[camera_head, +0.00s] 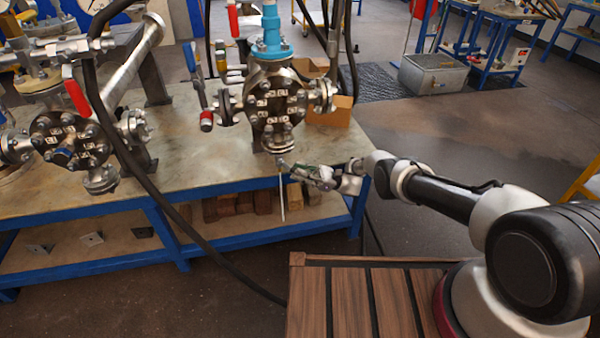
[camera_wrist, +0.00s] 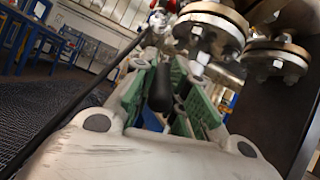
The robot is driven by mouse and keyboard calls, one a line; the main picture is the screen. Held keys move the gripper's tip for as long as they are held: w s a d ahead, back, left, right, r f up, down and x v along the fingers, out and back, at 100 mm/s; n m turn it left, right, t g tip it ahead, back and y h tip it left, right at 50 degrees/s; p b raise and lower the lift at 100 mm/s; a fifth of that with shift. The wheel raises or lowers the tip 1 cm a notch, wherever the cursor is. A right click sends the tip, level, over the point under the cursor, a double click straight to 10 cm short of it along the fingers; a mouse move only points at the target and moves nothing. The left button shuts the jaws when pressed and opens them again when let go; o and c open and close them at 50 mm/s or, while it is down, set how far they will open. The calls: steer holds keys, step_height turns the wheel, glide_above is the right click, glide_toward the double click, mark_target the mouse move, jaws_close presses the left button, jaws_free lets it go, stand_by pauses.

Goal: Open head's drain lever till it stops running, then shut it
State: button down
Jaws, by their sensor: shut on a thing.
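My gripper (camera_head: 300,170) is at the valve's right side. In the wrist view its green-padded fingers (camera_wrist: 165,95) are closed around a black lever handle (camera_wrist: 160,92). The lever's exact angle is hard to read.
The blue-framed bench (camera_head: 150,199) holds another flanged assembly (camera_head: 70,140) at the left. A black hose (camera_head: 160,200) crosses in front of it. A cardboard box (camera_head: 335,110) stands behind.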

steer(key=shift+f, duration=0.15)
steer(key=c, duration=1.3)
jaws_free()
steer(key=shift+c, duration=0.2)
steer(key=shift+r, duration=0.25)
